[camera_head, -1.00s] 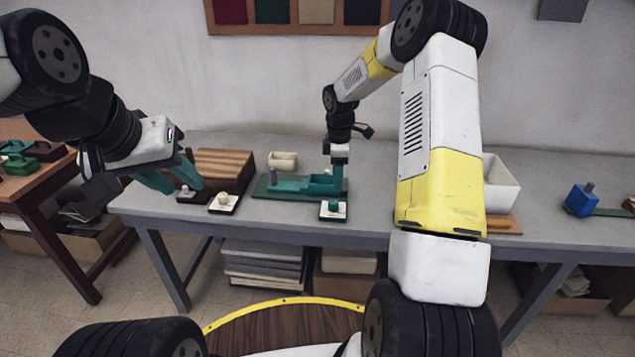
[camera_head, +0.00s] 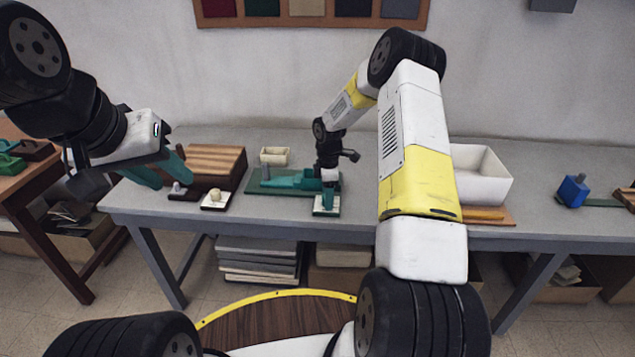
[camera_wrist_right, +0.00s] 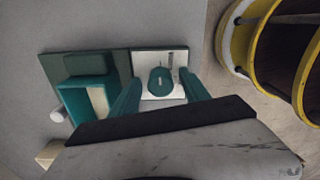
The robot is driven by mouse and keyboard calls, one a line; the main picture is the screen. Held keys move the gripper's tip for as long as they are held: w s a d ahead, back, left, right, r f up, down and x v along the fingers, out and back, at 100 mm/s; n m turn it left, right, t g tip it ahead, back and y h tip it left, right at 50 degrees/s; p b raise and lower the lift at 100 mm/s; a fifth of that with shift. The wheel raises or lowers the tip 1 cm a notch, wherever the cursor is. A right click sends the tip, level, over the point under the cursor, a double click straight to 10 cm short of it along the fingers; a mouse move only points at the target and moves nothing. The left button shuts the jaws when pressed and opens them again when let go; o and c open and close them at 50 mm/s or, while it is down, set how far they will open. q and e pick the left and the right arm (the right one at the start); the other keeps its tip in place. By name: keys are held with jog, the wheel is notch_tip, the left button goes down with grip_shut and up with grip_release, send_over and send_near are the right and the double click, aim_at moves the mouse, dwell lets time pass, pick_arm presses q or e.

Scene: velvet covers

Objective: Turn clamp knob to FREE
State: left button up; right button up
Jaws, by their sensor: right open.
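The clamp knob (camera_wrist_right: 160,81) is a green oval on a white plate (camera_wrist_right: 148,60) with small dark marks, seen in the right wrist view. The plate joins the end of a green clamp fixture (camera_head: 264,186) on the grey table. My right gripper (camera_wrist_right: 161,96) is open, with one teal finger on each side of the knob; I cannot tell whether they touch it. In the head view, the right gripper (camera_head: 328,184) is over the plate and hides the knob. My left gripper (camera_head: 163,174) is open and empty, near a dark block with a grey peg (camera_head: 178,188).
A striped wooden block (camera_head: 217,160) and a white plate with a cream knob (camera_head: 215,198) stand left of the fixture. A small cream box (camera_head: 275,155) is behind it. A white bin (camera_head: 480,176) and a blue block (camera_head: 573,190) are to the right.

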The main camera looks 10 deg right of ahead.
grip_shut()
jog(key=shift+m, duration=0.3)
jog(key=m, duration=1.2)
jog(key=shift+m, duration=2.6)
